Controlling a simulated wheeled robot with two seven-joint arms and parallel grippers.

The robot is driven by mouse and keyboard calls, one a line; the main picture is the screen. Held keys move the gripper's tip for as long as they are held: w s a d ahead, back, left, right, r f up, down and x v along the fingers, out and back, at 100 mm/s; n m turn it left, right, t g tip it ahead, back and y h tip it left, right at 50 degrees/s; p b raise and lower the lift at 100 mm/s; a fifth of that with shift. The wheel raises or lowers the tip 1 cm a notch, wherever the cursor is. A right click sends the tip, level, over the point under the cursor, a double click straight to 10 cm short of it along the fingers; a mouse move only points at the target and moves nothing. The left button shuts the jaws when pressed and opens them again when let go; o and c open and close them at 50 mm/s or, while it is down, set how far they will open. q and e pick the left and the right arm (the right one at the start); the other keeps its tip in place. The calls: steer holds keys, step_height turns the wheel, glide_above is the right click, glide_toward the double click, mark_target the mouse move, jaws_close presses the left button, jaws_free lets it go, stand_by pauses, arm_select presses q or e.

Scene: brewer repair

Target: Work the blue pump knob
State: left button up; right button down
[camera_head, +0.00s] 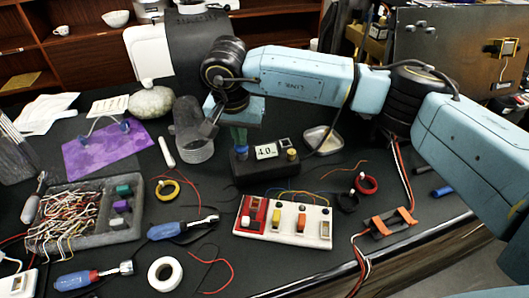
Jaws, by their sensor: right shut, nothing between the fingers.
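A black box (265,172) with a small display reading about "10" stands in the middle of the table. A small blue knob (241,151) sits at its left end, under a green upright part (239,134). A gold knob (292,154) is at the box's right end. My right arm reaches in from the right, and its gripper (209,126) is shut and empty. It is above and left of the blue knob, in front of a clear jar; I see no contact with the knob. My wrist hides what is behind the green part. My left gripper is out of view.
A wire tray (125,230) fills the left, and a metal dish (322,140) lies right of the box.

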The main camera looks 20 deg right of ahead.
steer(key=shift+w+d+p+v, duration=0.15)
steer(key=shift+p+v, duration=0.2)
steer(key=shift+v, duration=0.4)
steer(key=shift+w+p+v, duration=0.1)
steer(key=shift+p+v, duration=0.3)
steer(key=shift+v, duration=0.35)
steer(key=shift+w+d+p+v, duration=0.15)
steer(key=shift+p+v, duration=0.2)
steer(key=shift+v, duration=0.4)
steer(key=shift+r, duration=0.1)
steer(key=shift+f, duration=0.2)
steer(key=shift+s+a+b+x, duration=0.1)
steer(key=shift+s+b+x, duration=0.1)
steer(key=shift+b+x, duration=0.85)
steer(key=shift+s+a+b+x, duration=0.15)
steer(key=shift+s+b+x, duration=0.05)
steer(key=shift+b+x, duration=0.85)
steer(key=shift+w+d+p+v, duration=0.15)
steer(key=shift+p+v, duration=0.3)
steer(key=shift+v, duration=0.3)
steer(key=shift+w+p+v, duration=0.1)
steer(key=shift+p+v, duration=0.35)
steer(key=shift+v, duration=0.25)
steer(key=shift+w+d+p+v, duration=0.15)
steer(key=shift+p+v, duration=0.3)
steer(key=shift+v, duration=0.3)
steer(key=shift+a+r, duration=0.1)
